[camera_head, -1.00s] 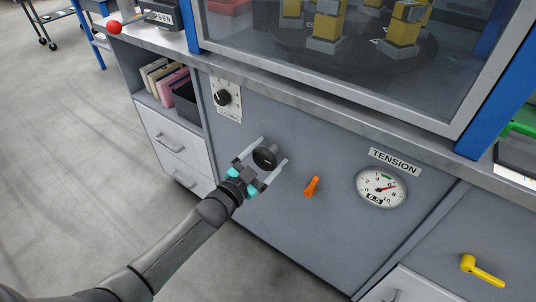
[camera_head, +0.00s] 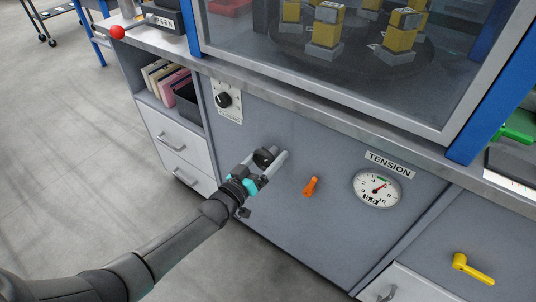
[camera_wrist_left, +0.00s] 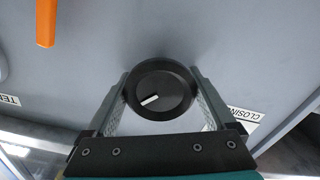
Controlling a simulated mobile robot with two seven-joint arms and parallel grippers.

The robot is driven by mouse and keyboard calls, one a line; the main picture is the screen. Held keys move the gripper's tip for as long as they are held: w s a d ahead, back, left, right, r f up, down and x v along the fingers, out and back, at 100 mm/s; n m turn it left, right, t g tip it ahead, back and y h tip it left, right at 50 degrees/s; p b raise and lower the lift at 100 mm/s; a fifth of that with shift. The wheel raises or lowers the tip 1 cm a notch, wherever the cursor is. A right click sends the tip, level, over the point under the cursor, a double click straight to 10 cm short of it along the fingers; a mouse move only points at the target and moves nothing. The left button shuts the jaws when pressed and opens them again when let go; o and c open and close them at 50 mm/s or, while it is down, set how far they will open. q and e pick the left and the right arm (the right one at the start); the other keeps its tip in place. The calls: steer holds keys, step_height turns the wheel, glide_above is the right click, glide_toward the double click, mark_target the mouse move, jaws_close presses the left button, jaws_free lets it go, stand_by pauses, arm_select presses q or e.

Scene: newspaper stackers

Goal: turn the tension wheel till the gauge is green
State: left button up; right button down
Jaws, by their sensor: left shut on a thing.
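The tension wheel (camera_wrist_left: 158,88), a round black knob with a white pointer mark, sits between the two fingers of my left gripper (camera_wrist_left: 160,105). The fingers are shut on its sides. In the head view the wheel (camera_head: 264,157) is partly covered by my left gripper (camera_head: 266,163). The tension gauge (camera_head: 377,188) is a white dial with a red needle pointing up and right, a small green band near the top and a readout that looks like 5.5. The needle appears just right of the green band. The TENSION label (camera_head: 390,165) is above it. My right gripper is not in view.
An orange lever (camera_head: 311,187) is on the panel between wheel and gauge. A small black knob (camera_head: 223,100) is on a white plate at upper left. A yellow handle (camera_head: 472,268) is at lower right. The counter edge (camera_head: 330,97) overhangs the panel.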

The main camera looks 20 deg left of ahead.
arm_select(q)
steer(key=n, duration=0.2)
steer(key=shift+f+n, duration=0.1)
steer(key=shift+n, duration=2.4)
steer(key=shift+n+b, duration=0.3)
steer(key=shift+n, duration=0.1)
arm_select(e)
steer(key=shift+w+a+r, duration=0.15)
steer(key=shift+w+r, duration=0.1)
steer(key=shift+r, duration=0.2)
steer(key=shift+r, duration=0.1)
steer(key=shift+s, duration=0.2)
arm_select(q)
steer(key=o, duration=1.1)
